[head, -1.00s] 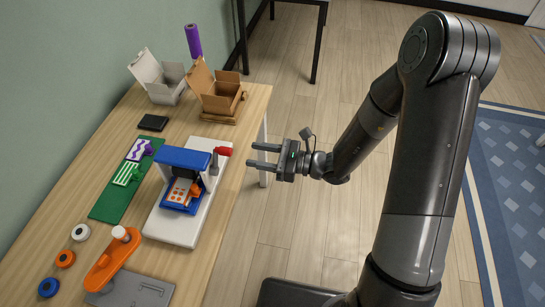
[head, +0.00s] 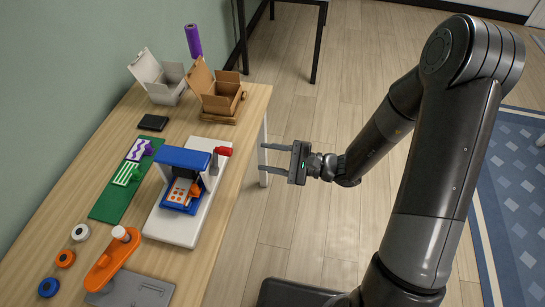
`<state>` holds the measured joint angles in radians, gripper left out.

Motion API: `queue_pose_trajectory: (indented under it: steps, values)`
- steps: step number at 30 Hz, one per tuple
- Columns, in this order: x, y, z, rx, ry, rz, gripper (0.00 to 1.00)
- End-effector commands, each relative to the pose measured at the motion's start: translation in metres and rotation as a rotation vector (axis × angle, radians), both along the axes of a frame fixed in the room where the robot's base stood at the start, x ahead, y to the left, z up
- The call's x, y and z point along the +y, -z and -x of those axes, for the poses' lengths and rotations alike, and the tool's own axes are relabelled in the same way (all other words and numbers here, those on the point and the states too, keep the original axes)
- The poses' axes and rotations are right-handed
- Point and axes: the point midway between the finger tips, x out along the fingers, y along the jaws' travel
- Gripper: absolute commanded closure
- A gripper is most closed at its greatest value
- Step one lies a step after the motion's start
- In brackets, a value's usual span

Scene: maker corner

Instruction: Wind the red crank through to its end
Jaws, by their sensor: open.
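The press stands on a white base (head: 168,225) near the table's right edge. An orange sheet with small dots (head: 179,191) lies in the blue tray under the press. My gripper (head: 262,158) is open and empty, to the right of the crank and past the table edge. Its two fingers point left toward the crank, with a clear gap between. Nothing hides the crank handle.
A green mat (head: 112,203) with stencils lies left of the press. An orange tool with a white knob (head: 105,265) and a grey plate (head: 140,290) lie in front. Open white (head: 160,78) and brown (head: 217,92) boxes stand behind.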

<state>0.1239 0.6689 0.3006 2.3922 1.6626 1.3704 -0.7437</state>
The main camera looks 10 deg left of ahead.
Motion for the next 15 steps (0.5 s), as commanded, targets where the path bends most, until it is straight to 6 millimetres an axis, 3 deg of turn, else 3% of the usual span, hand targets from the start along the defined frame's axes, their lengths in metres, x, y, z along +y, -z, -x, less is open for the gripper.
queue_pose_trajectory:
  steps: [15]
  values:
    - [-0.0047, 0.0001, 0.0005, -0.489, 0.001, 0.003, 0.55]
